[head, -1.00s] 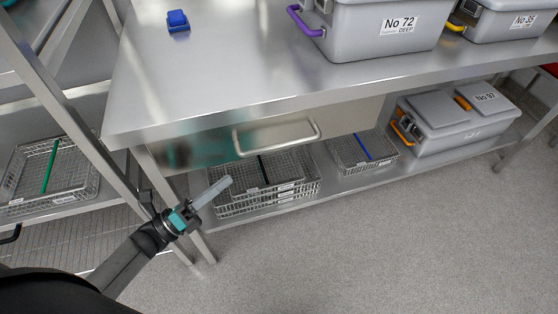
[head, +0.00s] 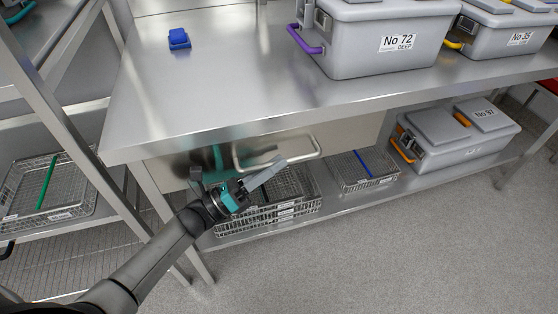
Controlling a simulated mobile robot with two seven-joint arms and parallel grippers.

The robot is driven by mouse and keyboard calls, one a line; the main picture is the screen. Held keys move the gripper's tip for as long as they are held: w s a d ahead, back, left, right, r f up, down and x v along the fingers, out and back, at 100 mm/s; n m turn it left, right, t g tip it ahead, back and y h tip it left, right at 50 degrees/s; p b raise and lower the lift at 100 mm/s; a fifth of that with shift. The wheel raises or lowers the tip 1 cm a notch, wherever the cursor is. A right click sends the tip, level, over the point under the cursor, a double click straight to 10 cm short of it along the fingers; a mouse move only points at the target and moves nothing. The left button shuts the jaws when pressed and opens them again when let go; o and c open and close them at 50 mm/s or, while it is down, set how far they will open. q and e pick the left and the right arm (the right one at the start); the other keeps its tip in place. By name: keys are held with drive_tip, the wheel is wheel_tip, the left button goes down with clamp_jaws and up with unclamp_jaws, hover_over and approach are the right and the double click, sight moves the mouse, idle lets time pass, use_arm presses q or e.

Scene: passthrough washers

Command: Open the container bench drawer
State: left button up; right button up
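The bench drawer (head: 350,132) is under the left part of the steel bench top and looks shut. Its pale bar handle (head: 306,156) runs across the front; its left part is close behind my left gripper in the picture. My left gripper (head: 231,174) is in front of the drawer, just below and left of the handle. Its fingers look spread, with nothing between them. I cannot tell whether a finger touches the handle. A teal reflection of the gripper shows on the drawer front. My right gripper is not in view.
The bench top (head: 230,85) holds a blue object (head: 179,38) and grey containers, including No 72 (head: 385,45). Wire baskets (head: 362,170) and container No 97 (head: 455,140) sit on the lower shelf. A rack (head: 75,130) stands at left. The floor in front is clear.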

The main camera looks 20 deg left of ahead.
use_arm(q)
drive_tip(key=shift+x, duration=0.85)
drive_tip(key=shift+c, duration=0.3)
clamp_jaws()
idle(0.5)
